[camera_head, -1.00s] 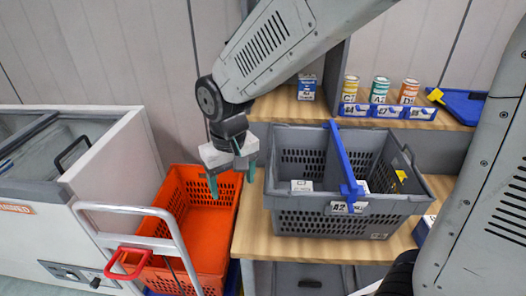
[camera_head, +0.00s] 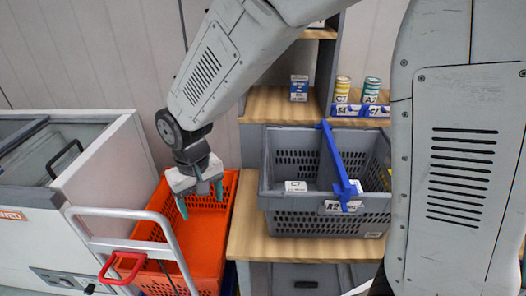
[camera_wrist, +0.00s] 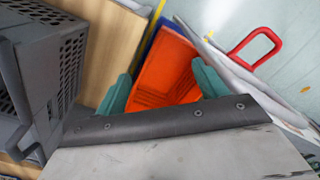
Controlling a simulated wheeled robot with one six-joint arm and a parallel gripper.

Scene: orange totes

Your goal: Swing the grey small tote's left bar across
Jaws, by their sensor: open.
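The grey small tote (camera_head: 285,217) stands on a wooden shelf, right of my gripper in the head view. A blue bar (camera_head: 334,160) runs across its top from the back rim to the front rim, over a label. I cannot tell whether this is the left bar; no other bar shows. My arm hides the tote's right end. My gripper (camera_head: 201,199) is open and empty, pointing down over the orange tote and apart from the grey one. In the wrist view, my gripper (camera_wrist: 164,78) has its green fingers spread, with the grey tote's wall (camera_wrist: 38,70) at the left.
The orange tote (camera_head: 203,235) sits low, left of the shelf. A cart handle with a red grip (camera_head: 122,267) and a white chest (camera_head: 100,160) stand further left. Small boxes and cans (camera_head: 342,88) stand on the back shelf.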

